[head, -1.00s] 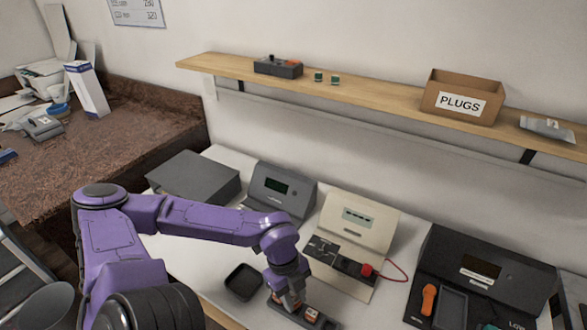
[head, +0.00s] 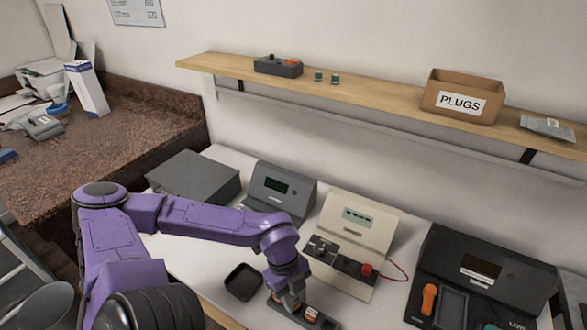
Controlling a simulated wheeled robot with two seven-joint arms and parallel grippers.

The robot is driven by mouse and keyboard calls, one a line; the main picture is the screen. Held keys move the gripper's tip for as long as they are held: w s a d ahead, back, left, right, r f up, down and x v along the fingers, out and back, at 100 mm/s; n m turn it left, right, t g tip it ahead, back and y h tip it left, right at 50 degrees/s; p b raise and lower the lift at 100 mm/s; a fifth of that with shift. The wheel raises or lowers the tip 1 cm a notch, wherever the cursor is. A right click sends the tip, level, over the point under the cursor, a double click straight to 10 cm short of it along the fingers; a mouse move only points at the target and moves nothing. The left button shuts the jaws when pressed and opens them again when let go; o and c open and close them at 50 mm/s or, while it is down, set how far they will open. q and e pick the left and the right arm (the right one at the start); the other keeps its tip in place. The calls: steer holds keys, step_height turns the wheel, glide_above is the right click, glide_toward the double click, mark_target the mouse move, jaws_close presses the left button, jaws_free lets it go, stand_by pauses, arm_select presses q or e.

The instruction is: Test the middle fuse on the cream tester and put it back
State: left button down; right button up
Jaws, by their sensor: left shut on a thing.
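The cream tester (head: 359,222) stands on the white bench, with a small display and a dark test plate (head: 336,260) carrying a red knob in front. A dark fuse holder (head: 329,325) lies at the bench's front edge. An orange-and-white fuse (head: 311,314) sits at its right end. Another orange bit shows left of my fingers, mostly hidden. My left gripper (head: 292,303) is low over the holder's middle, shut on what appears to be the middle fuse, which its fingers hide. My right gripper is not in view.
A small black tray (head: 244,281) lies left of the holder. A grey tester (head: 281,190) and a black unit (head: 480,275) flank the cream tester. A red lead (head: 401,268) loops on its right. A wooden shelf (head: 380,94) hangs above.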

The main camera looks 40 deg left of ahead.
arm_select(q)
steer(key=shift+f+b, duration=0.35)
steer(key=shift+f, duration=0.1)
stand_by(0.3)
steer(key=c, duration=0.5)
jaws_free()
steer(key=shift+r, duration=0.1)
steer(key=shift+r+p, duration=4.5)
steer(key=shift+p, duration=0.2)
steer(key=shift+f, duration=0.1)
